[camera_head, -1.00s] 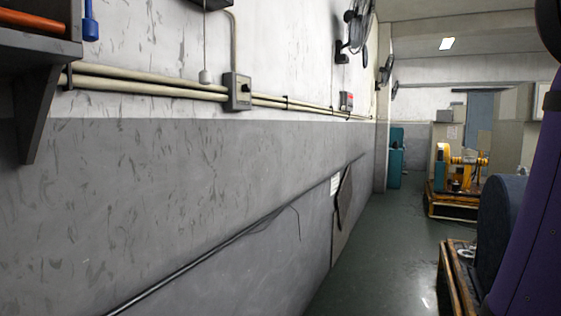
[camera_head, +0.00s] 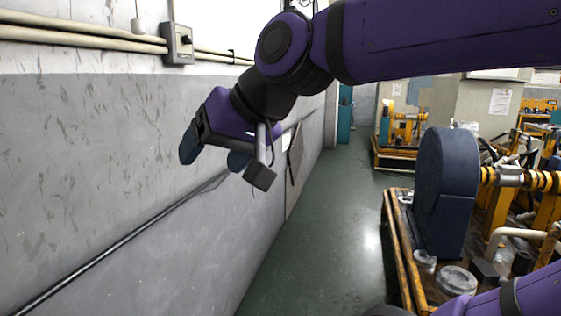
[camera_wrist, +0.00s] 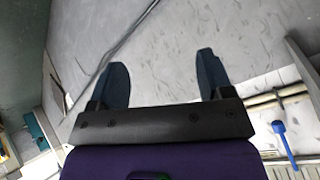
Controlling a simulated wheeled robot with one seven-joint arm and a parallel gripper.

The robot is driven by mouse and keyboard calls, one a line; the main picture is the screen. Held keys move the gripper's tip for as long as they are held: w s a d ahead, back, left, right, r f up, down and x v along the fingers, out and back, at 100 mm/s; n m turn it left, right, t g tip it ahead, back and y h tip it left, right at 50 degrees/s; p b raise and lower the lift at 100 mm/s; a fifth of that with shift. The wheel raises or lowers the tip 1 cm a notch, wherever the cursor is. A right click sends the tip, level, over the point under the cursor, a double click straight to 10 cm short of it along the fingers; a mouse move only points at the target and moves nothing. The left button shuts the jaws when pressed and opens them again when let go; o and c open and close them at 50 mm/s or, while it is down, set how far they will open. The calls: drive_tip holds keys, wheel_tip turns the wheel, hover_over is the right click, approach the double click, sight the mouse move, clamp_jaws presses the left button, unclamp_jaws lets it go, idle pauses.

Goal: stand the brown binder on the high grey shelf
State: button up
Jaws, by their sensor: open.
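My gripper (camera_head: 212,158) is in front of the grey lower wall at the left of the head view, its fingers apart and pointing down and to the left. In the wrist view its two dark blue fingers (camera_wrist: 162,72) stand wide apart with nothing between them. I see no brown binder in either current view. A grey slanted piece (camera_wrist: 304,75) at the right edge of the wrist view may be part of a shelf or bracket; I cannot tell if it is the high grey shelf. The current head view shows no shelf.
Pipes (camera_head: 70,35) and a switch box (camera_head: 178,43) run along the wall. A blue object (camera_wrist: 280,128) shows in the wrist view. A machine with a blue rounded housing (camera_head: 445,190) stands on a base at right. The green floor aisle (camera_head: 320,220) is clear.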

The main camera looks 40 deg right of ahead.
drive_tip(key=s+d+f+n+g+h, duration=0.1)
drive_tip(key=s+d+f+g+h, duration=0.2)
drive_tip(key=s+d+f, duration=0.3)
wheel_tip(320, 180, down, 2)
drive_tip(key=shift+s+d+f+n, duration=0.1)
drive_tip(key=shift+s+d+n, duration=0.15)
drive_tip(key=shift+d, duration=0.45)
drive_tip(key=shift+w, duration=0.1)
